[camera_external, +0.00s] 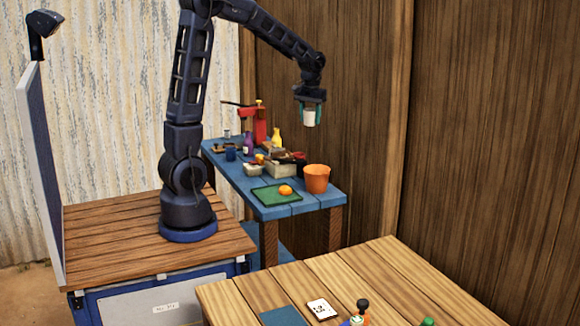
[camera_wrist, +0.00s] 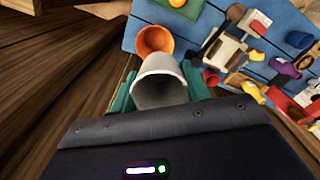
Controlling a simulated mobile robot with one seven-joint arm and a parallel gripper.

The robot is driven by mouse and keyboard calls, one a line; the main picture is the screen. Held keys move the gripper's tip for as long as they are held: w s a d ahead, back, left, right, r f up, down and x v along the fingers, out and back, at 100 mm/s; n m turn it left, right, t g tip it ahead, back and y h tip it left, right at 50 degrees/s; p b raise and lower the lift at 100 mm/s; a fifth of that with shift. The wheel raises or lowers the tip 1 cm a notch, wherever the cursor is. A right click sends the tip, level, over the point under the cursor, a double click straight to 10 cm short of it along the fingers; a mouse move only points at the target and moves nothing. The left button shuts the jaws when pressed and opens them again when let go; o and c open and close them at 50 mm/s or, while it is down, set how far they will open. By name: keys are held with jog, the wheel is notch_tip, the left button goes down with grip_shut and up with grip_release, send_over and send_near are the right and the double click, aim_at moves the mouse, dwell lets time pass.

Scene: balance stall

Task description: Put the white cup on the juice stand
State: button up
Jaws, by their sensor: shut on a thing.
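My gripper (camera_external: 310,120) is shut on the white cup (camera_external: 309,115) and holds it in the air, above and to the right of the blue table as seen in the external view. In the wrist view the white cup (camera_wrist: 160,78) sits between the two teal fingers, with its open mouth facing the camera. A red stand-like device (camera_external: 260,128) with an arm at its top stands at the far part of the blue table. It may be the juice stand, but I cannot tell for sure.
The blue table (camera_external: 243,180) carries an orange bucket (camera_external: 317,179), a green board (camera_external: 265,196) with an orange fruit (camera_external: 285,190), a purple bottle (camera_external: 248,143), a yellow bottle (camera_external: 276,138) and small boxes. A wooden wall stands behind. A wooden table (camera_external: 375,280) is in front.

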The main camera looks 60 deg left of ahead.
jog(key=s+a+f+n, duration=0.1)
jog(key=s+a+n, duration=0.15)
jog(key=s, duration=0.55)
jog(key=s+a+f+n, duration=0.15)
jog(key=s+n, duration=0.25)
jog(key=s, duration=0.4)
send_over(269, 190)
notch_tip(269, 190, down, 3)
notch_tip(269, 190, down, 21)
jog(key=shift+a+f, duration=0.1)
jog(key=shift+a, duration=0.05)
jog(key=shift+f, duration=0.1)
jog(key=o, duration=0.8)
